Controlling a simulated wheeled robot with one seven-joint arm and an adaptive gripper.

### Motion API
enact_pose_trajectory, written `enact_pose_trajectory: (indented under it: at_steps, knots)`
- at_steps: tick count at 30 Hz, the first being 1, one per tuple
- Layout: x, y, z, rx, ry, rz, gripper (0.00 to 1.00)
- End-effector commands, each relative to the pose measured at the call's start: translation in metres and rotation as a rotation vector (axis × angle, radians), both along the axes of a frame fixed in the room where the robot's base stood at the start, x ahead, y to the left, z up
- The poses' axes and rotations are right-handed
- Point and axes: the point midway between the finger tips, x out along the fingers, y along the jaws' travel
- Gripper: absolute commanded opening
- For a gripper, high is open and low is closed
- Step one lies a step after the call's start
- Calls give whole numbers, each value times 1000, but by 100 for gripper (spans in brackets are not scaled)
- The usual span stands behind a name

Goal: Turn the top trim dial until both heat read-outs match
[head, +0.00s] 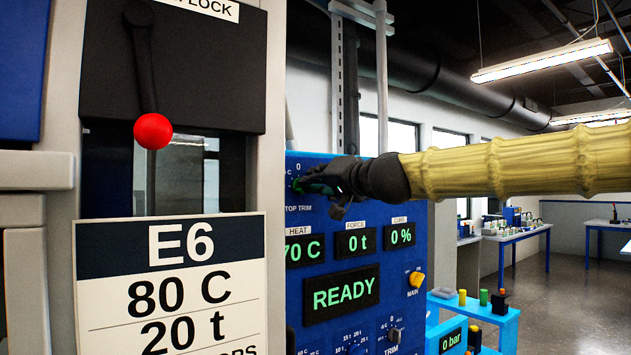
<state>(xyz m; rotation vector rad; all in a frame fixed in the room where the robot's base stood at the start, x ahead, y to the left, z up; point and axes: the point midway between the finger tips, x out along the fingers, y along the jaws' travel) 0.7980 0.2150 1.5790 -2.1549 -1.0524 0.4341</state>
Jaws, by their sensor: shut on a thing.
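The blue control panel (340,230) stands in the middle of the head view. The top trim dial (299,185) sits at its upper left, over a label ending in "TOP TRIM"; my gripper covers most of it. My gripper (306,184) reaches in from the right and is shut on the dial, with green showing at the fingertips. The heat read-out (304,250) on the panel shows "70 C" in green, its left edge cut off by the sign. The sign (168,285) reads "E6", "80 C" and "20 t".
The force read-out (355,241) shows "0 t", the cure read-out (401,236) "0 %", and a display (340,293) "READY". A yellow main knob (416,280) and a lower trim dial (394,335) are on the panel. A red-ball lever (153,131) hangs at left.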

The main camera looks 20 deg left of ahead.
Motion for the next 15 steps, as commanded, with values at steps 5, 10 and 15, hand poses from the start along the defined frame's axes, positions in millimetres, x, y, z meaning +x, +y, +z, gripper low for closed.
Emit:
enact_pose_trajectory:
  at_steps: [5,10,15]
  knots:
    - [-2,3,-8,-8,6,7,20]
    - [-1,2,-5,-6,3,4,32]
    - [0,0,-3,-3,1,2,32]
